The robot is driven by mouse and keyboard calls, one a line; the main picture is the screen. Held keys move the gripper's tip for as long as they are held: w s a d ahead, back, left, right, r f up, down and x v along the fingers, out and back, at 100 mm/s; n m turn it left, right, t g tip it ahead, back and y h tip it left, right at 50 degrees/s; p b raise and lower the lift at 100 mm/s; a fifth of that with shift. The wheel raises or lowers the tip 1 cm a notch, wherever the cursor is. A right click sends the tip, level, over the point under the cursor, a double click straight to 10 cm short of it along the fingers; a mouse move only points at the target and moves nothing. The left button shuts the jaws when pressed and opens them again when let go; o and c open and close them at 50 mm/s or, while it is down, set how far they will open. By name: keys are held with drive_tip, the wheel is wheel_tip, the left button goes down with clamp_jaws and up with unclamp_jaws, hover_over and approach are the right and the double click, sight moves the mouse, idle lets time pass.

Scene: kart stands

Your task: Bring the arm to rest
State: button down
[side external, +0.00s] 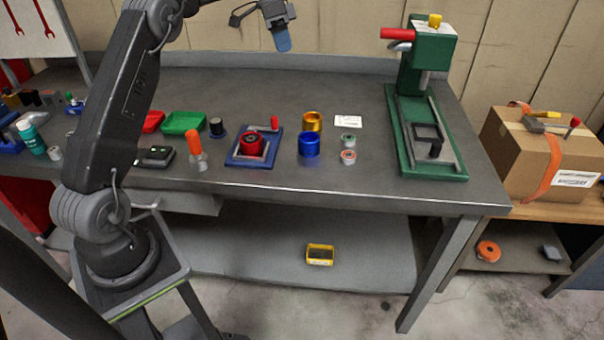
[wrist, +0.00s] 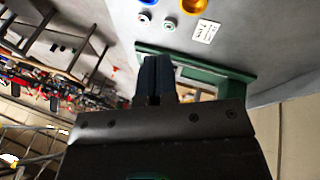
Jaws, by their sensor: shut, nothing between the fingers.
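My gripper (side external: 282,42) hangs above the back of the grey workbench (side external: 350,185) in the side external view, clear of everything on it. Its blue fingertips are together and hold nothing. In the wrist view the dark blue fingers (wrist: 157,78) lie side by side, with the green press base behind them. My arm rises from the left and reaches over the bench; its upper part leaves the top of the picture.
A green press (side external: 432,55) with a red handle stands at the right. Gold (side external: 312,121) and blue (side external: 309,145) cylinders, a blue fixture holding a red part (side external: 251,143) and an orange-topped bottle (side external: 194,145) stand along the bench. Its back strip is mostly clear.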

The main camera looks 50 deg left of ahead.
drive_tip(key=s+d+r+n+t+y, duration=0.1)
drive_tip(key=s+d+r+n+y, duration=0.15)
drive_tip(key=s+d, duration=0.5)
drive_tip(key=s+d+r+n+t+y, duration=0.1)
drive_tip(key=s+d+r, duration=0.4)
drive_tip(key=d, duration=0.4)
drive_tip(key=s+d+f+t, duration=0.1)
drive_tip(key=s+d+f, duration=0.1)
drive_tip(key=s, duration=0.4)
drive_tip(key=s+d+f+n+t+y, duration=0.1)
drive_tip(key=s+d+f, duration=0.2)
drive_tip(key=s, duration=0.3)
drive_tip(key=s+d+f+n+t, duration=0.1)
drive_tip(key=s+d+f, duration=0.1)
drive_tip(key=s, duration=0.3)
drive_tip(key=shift+s+d+f, duration=0.15)
drive_tip(key=shift+s+f, duration=0.25)
drive_tip(key=shift+f, duration=0.5)
drive_tip(key=shift+n, duration=0.25)
